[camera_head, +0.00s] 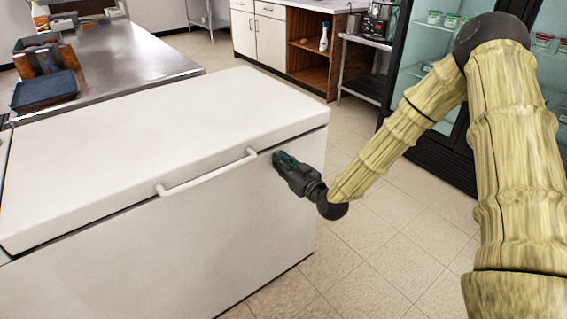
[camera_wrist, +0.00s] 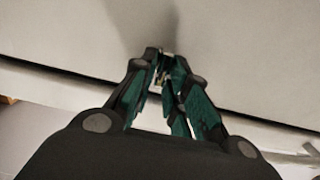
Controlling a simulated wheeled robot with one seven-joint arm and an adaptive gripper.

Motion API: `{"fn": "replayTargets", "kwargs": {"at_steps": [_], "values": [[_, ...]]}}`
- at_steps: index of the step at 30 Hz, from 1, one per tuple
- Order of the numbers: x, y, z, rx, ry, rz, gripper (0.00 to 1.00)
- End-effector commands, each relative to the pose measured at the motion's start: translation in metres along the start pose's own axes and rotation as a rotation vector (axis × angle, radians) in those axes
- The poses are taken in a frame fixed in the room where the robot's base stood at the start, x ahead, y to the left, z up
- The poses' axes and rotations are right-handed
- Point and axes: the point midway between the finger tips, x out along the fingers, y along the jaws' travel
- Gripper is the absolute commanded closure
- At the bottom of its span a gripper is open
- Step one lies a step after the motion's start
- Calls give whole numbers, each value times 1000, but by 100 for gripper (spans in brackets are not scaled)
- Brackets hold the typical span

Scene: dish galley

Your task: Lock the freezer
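The white chest freezer (camera_head: 250,225) fills the left and front of the head view. Its lid (camera_head: 170,130) is down, with a dark seam below it and a white bar handle (camera_head: 205,172) on its front. My gripper (camera_head: 279,157) is at the freezer's front face, just right of the handle, near the seam. In the wrist view my fingertips (camera_wrist: 159,56) are close together at the pale freezer face (camera_wrist: 240,50). A small metallic piece (camera_wrist: 160,77) shows between the fingers; it may be a key or lock part, mostly hidden. The handle appears at lower right (camera_wrist: 285,141).
A steel counter (camera_head: 140,55) with a dark blue tray (camera_head: 44,90) stands behind the freezer. A wooden cabinet (camera_head: 308,65) and a glass-door fridge (camera_head: 415,65) stand at the back. The tiled floor (camera_head: 355,245) right of the freezer is clear.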

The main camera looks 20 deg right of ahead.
Motion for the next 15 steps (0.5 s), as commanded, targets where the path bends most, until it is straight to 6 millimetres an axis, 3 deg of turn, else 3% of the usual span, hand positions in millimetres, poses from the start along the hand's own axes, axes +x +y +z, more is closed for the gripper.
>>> {"fn": "replayTargets", "kwargs": {"at_steps": [15], "values": [[0, 1, 0, -75, 1, 4, 100]]}}
